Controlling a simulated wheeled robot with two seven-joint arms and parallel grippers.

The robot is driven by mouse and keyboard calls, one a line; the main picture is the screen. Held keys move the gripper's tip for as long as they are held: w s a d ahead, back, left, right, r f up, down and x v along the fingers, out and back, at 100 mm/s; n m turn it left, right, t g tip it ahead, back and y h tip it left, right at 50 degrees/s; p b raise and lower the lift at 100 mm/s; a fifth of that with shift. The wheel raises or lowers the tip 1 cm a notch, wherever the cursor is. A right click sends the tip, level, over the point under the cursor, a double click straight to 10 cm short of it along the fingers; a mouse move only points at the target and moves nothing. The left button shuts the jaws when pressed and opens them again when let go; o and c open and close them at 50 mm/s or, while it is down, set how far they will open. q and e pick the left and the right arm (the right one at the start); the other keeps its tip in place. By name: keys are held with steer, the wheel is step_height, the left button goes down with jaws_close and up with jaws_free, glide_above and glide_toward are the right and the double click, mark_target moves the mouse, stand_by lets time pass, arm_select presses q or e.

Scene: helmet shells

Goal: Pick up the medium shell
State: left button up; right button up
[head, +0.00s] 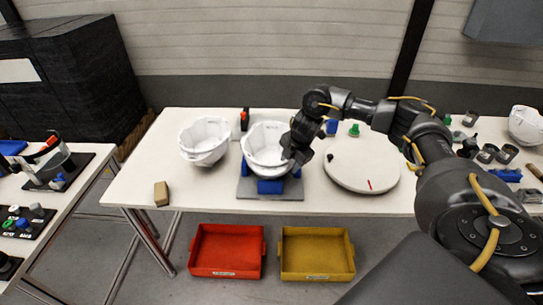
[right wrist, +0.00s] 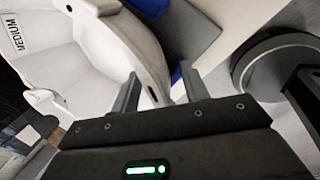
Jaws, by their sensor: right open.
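The medium shell (head: 262,143) is a white helmet shell sitting open side up in a blue holder (head: 270,187) on a grey plate. In the right wrist view it fills the upper left, and the label MEDIUM shows inside the shell (right wrist: 95,60). My right gripper (head: 291,157) is at the shell's right rim. In the right wrist view the open gripper (right wrist: 160,88) has one finger over the shell's inner side and the other outside, with the rim between them. I cannot tell whether either finger touches it. My left gripper is not in view.
Another white shell (head: 205,141) stands to the left on the white table. A round white disc (head: 362,170) lies to the right, under my arm. A tan block (head: 161,193) is near the front left edge. Red (head: 227,251) and yellow (head: 317,254) bins stand below.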

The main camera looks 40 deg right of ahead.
steer(key=shift+x, duration=0.85)
steer(key=shift+c, duration=0.5)
jaws_close()
steer(key=shift+w+r, duration=0.1)
steer(key=shift+r, duration=0.1)
